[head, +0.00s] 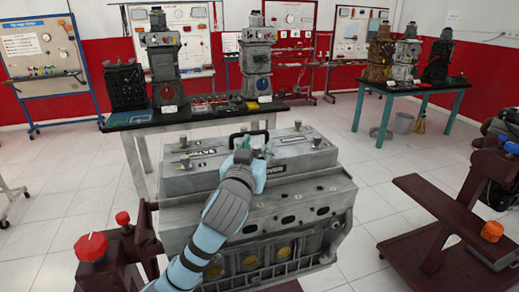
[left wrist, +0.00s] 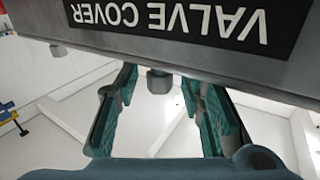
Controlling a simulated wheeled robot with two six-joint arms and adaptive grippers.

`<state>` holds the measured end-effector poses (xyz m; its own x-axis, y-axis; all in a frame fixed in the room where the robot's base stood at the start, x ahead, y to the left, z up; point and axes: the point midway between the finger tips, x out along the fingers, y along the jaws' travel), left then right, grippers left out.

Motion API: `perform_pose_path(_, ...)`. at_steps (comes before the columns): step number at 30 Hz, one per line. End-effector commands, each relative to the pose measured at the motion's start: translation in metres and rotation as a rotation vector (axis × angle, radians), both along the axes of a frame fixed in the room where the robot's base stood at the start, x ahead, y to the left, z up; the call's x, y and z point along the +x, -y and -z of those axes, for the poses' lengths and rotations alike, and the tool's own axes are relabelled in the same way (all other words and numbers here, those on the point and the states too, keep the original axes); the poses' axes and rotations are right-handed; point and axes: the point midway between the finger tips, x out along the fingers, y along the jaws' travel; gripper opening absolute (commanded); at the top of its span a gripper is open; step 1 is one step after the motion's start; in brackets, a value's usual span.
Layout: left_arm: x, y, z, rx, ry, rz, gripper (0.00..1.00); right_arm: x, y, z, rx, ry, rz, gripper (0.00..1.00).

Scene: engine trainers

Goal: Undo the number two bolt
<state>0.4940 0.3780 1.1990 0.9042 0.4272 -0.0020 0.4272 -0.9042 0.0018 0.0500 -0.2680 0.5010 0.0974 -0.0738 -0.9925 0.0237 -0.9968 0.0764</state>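The grey engine block (head: 290,210) stands in front of me with a valve cover (head: 205,177) on top. Grey bolts stand on the cover, such as one at its left (head: 185,162) and one at its right (head: 317,142). No bolt number is readable. My left gripper (head: 255,146) is over the middle of the cover, partly hidden by its own arm. In the left wrist view its teal fingers (left wrist: 160,95) are open. A grey bolt head (left wrist: 159,82) appears between the fingertips, apart from both, beside the upside-down "VALVE COVER" label (left wrist: 170,18). My right gripper is out of view.
A black-topped table (head: 200,115) with engine parts stands behind the engine. Another table (head: 410,87) with engines is at the back right. A dark red stand (head: 440,205) is at the right. Red knobs (head: 91,246) rise at the front left. Tiled floor lies between.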

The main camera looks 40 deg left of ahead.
Motion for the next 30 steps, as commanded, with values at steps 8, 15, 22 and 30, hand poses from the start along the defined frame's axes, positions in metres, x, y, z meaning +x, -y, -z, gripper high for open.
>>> perform_pose_path(8,0.0001,0.0005,-0.0005,0.0,0.001,0.001,0.12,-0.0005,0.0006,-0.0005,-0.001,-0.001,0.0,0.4)
perform_pose_path(15,0.0009,0.0015,-0.0006,0.0,0.001,0.002,0.0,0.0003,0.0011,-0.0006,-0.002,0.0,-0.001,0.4)
perform_pose_path(22,0.0012,0.002,-0.0011,-0.001,0.002,-0.031,0.0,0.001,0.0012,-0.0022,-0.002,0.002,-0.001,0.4)
perform_pose_path(30,0.0019,0.0033,-0.0002,-0.006,-0.001,-0.171,0.0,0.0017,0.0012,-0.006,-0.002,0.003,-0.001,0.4)
